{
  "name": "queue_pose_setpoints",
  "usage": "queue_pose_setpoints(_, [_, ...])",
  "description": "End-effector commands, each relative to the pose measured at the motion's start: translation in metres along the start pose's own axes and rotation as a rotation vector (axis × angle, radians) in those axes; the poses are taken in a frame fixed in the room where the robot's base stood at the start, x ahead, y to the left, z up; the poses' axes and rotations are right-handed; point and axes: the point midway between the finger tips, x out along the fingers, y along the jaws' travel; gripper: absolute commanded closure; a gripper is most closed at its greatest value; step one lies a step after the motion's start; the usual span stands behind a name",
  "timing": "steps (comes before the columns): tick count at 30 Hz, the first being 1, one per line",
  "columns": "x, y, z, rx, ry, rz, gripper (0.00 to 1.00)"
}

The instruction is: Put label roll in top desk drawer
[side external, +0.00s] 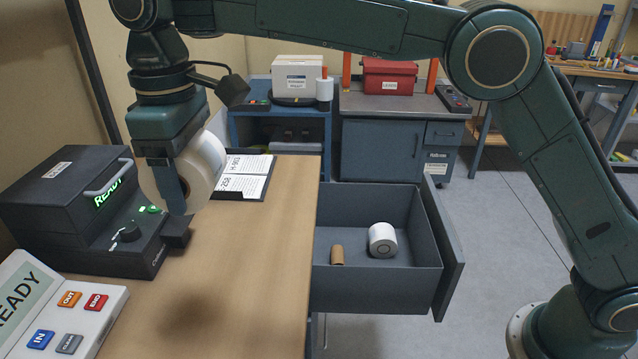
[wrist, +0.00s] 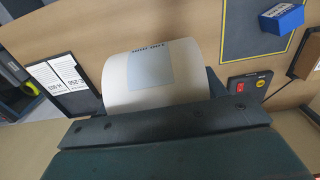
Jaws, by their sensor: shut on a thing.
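A large white label roll (side external: 202,165) is held in my gripper (side external: 178,195), above the wooden desk top and beside the black label printer. In the wrist view the roll (wrist: 125,85) fills the middle, with a pale blue-grey patch and small dark print on it. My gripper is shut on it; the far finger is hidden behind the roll. The top desk drawer (side external: 375,288) is pulled open to the right of the desk. Inside it lie a smaller white roll (side external: 382,240) and a short brown cylinder (side external: 337,255).
The black printer (side external: 70,205) with a green READY display stands at the left. A panel with coloured buttons (side external: 75,310) is at the front left. A clipboard with papers (side external: 245,178) lies on the desk behind the roll. The desk's right half (side external: 265,270) is clear.

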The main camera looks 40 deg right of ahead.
Motion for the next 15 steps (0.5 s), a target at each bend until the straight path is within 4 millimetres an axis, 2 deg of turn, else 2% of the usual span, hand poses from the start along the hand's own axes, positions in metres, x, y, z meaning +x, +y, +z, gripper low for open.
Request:
queue_pose_setpoints(8, [-0.005,0.054,0.025,0.05,0.003,0.001,0.64])
queue_pose_setpoints(15, [-0.008,0.12,0.071,0.116,0.002,0.0,0.64])
